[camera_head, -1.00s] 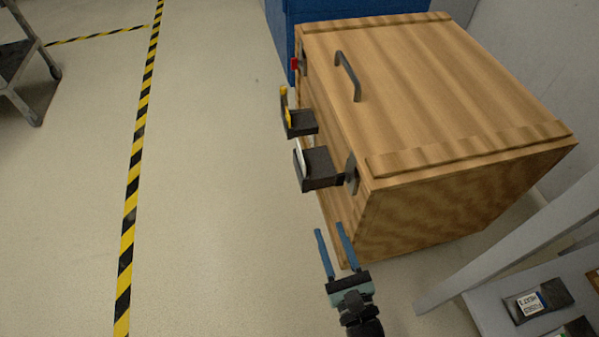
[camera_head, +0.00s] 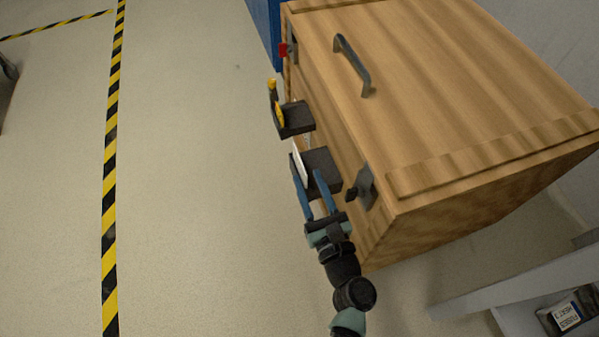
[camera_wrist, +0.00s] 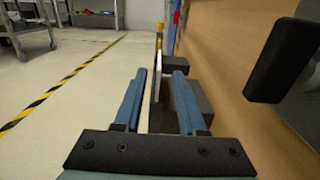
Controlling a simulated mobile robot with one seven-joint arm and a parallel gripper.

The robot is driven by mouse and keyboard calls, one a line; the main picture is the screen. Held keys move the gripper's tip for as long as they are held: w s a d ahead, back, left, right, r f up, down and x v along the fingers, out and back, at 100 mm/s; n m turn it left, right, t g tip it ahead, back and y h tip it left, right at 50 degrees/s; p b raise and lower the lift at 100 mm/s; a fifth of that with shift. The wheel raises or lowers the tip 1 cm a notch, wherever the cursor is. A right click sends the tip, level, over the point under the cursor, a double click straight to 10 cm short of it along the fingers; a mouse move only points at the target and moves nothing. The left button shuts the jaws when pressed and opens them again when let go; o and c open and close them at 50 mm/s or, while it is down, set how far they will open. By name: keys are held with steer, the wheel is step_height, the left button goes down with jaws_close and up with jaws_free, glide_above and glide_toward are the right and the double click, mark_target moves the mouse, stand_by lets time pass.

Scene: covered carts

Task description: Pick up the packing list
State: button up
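The packing list is likely the thin white sheet (camera_head: 299,168) standing upright in a dark holder (camera_head: 323,166) on the crate's side. In the wrist view it shows edge-on as a thin pale strip (camera_wrist: 157,82). My gripper (camera_head: 309,178) is open at the holder, its two blue fingers pointing forward. In the wrist view my gripper (camera_wrist: 159,74) has the sheet's edge between its fingers, with a gap visible on the left. I cannot tell whether the right finger touches the sheet or holder.
A wooden crate (camera_head: 450,75) with a top handle (camera_head: 352,66) stands on the right. A dark latch (camera_head: 362,187) juts out close to my gripper. A second holder (camera_head: 296,119) with a yellow item (camera_head: 273,95) is farther along. The floor (camera_head: 190,200) on the left is clear.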

mark_target(300, 164)
steer(key=b+x, duration=0.3)
steer(key=x, duration=0.2)
steer(key=shift+w+a+f, duration=0.15)
steer(key=shift+w+a, duration=0.05)
steer(key=shift+w, duration=0.3)
jaws_close()
